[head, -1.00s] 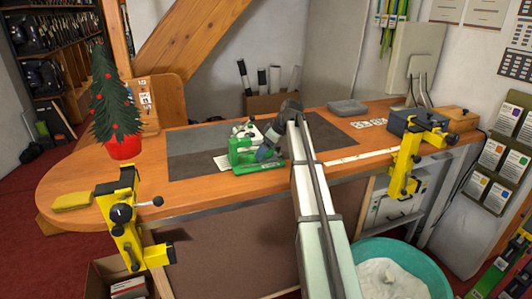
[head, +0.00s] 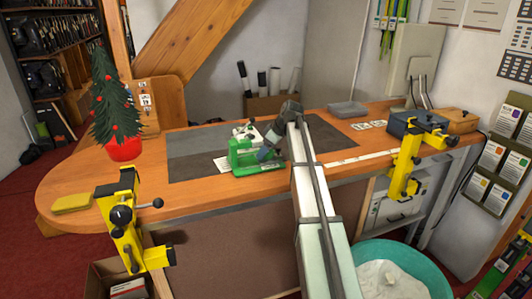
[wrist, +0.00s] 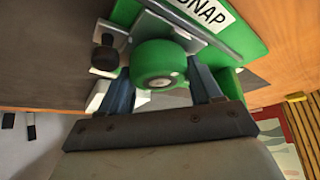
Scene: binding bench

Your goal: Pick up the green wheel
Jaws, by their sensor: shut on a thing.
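The green wheel (wrist: 160,58) is a rounded green piece with a pale metal hub, seen close up in the wrist view. My gripper (wrist: 160,76) is shut on it, one dark blue finger on each side. Behind the wheel is a green machine (wrist: 240,42) with a white label reading "SNAP", grey metal parts and a black knob (wrist: 105,54). I cannot tell whether the wheel touches the machine. In the head view the green machine (head: 243,158) stands on the bench with my gripper (head: 266,153) at its right side; the wheel cannot be made out there.
The wooden bench (head: 85,188) carries a dark mat (head: 190,165). A small Christmas tree (head: 117,110) in a red pot stands at the left. Yellow clamps (head: 125,215) sit at the left and right (head: 408,165) front edges. A grey case (head: 346,109) lies behind, right of my arm.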

